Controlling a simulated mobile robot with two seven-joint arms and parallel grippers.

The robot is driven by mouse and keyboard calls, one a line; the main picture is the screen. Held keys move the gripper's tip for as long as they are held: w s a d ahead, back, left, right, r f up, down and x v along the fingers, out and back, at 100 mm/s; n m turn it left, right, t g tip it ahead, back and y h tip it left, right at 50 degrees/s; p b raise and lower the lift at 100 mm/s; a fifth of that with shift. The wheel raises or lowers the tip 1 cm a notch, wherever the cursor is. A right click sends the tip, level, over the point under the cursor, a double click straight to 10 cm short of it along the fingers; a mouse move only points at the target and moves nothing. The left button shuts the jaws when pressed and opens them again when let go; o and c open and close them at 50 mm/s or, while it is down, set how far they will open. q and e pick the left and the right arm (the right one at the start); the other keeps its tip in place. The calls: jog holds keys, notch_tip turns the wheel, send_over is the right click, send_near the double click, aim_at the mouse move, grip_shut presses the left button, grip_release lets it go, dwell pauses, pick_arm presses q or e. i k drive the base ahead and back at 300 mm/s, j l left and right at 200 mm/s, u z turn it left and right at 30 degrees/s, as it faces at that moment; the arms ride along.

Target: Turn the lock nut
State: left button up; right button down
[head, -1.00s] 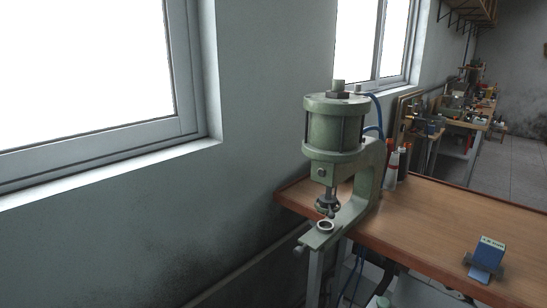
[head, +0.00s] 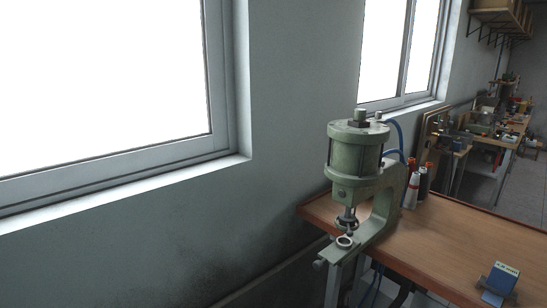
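A green pneumatic press (head: 357,149) stands at the left end of a wooden workbench. A dark hex nut with a stud (head: 360,119) sits on top of its cylinder. A dark threaded ram with a round collar (head: 347,222) hangs below the cylinder. A pale ring (head: 344,242) lies on the press's lower arm, under the ram. Which of these is the lock nut I cannot tell for certain. Neither of my grippers shows in the head view.
The wooden bench top (head: 450,235) is mostly clear. A small blue box on a dark stand (head: 500,280) is at its right front. Bottles (head: 413,190) stand behind the press, and a blue hose (head: 400,135) runs by it. A wall with windows is left.

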aim_at(351, 122)
jog(key=l+u, duration=0.15)
jog(key=u, duration=1.8)
jog(key=k+l, duration=0.7)
jog(key=k, duration=0.2)
